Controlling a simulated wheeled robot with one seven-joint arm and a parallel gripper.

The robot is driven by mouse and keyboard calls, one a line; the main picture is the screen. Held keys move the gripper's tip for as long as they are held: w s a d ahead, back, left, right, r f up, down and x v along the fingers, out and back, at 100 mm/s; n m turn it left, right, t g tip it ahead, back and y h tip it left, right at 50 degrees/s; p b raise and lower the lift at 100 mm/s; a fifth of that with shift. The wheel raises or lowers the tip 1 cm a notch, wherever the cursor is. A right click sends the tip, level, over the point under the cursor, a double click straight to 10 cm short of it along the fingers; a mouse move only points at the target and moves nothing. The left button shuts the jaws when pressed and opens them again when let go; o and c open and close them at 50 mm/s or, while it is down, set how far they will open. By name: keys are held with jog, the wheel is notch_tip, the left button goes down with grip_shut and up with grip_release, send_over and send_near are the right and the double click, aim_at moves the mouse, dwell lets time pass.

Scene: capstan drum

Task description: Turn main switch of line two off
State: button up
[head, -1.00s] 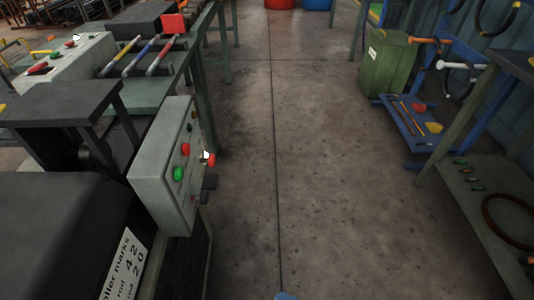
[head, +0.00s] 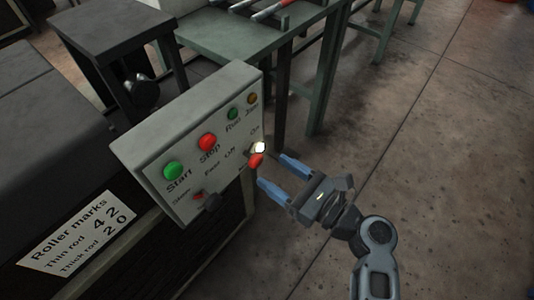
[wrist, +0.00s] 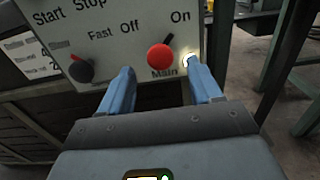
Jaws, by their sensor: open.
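The control box (head: 185,145) is grey, with a red round main switch (head: 256,161) at its right end. In the wrist view the red main switch (wrist: 160,57), labelled Main, has a black pointer slanting up and right toward On; Off is up and left. My gripper (head: 277,172) is open and empty, just right of the box in the head view. In the wrist view its two blue fingers lie either side of the switch, apparently short of it. A bright white spot (wrist: 188,60) shows by the right finger. No line number is readable.
The box also carries green Start (head: 173,171) and red Stop (head: 207,142) buttons, small lamps, and a black Slow/Fast knob (wrist: 80,70). A green table (head: 230,40) stands behind. The floor (head: 420,150) to the right is clear.

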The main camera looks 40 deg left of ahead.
aim_at(259, 162)
jog(key=a, duration=0.6)
jog(key=shift+w+a+b, duration=0.2)
jog(key=shift+b, duration=0.2)
jog(key=shift+c, duration=0.5)
jog(key=c, duration=0.9)
